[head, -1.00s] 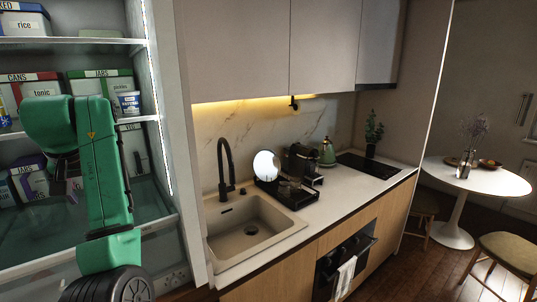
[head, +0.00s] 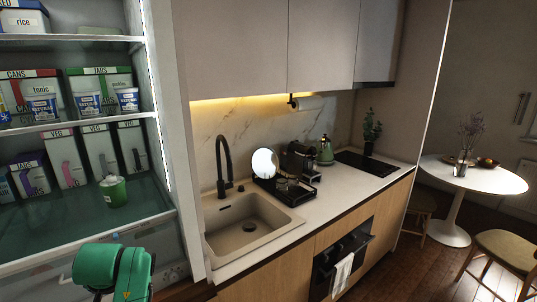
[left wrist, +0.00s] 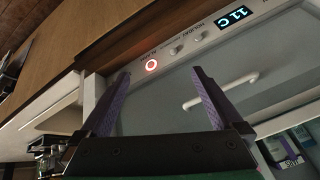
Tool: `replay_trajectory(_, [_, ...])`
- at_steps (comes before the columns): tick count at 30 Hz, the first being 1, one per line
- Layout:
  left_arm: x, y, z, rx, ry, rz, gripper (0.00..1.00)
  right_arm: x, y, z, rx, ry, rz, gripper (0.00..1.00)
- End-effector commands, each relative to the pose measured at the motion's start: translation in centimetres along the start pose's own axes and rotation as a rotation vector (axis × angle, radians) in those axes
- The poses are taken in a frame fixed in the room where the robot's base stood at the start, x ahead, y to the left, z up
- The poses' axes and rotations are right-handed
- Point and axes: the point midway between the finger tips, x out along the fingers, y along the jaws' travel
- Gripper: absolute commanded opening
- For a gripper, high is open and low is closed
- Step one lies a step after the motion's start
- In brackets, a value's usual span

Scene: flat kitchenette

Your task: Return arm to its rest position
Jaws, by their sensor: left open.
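My left arm shows as green links at the bottom left of the head view, in front of the lower part of the open fridge (head: 165,150). Its fingers are out of sight there. In the left wrist view my left gripper (left wrist: 160,82) is open, with two dark fingers with purple pads wide apart and nothing between them. Beyond the fingers is a grey panel with a white handle (left wrist: 222,92) and a lit display (left wrist: 232,17) reading 11 C. My right gripper is in neither view.
To the right are the sink (head: 250,225), a dish rack (head: 285,187), a kettle (head: 325,150) and the hob (head: 375,163). A round white table (head: 480,178) stands far right.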

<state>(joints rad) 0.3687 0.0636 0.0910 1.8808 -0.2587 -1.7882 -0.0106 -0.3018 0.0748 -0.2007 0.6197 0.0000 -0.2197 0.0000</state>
Motion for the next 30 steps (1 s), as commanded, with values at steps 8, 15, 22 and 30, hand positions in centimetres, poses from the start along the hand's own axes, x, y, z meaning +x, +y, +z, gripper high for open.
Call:
replay_trajectory(8, [2.2,5.6,12.9,0.211,-0.045,0.135,1.00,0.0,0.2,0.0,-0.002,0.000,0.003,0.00])
replay_trajectory(15, [0.9,8.7,19.9,0.290,-0.086,0.261,1.00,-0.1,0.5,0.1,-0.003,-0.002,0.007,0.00])
replay_trajectory(22, [1.6,11.1,24.8,0.323,-0.126,0.348,1.00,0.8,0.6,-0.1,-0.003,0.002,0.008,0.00])
replay_trajectory(30, [10.9,13.8,28.9,0.334,-0.163,0.346,1.00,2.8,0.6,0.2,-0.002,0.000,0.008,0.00])
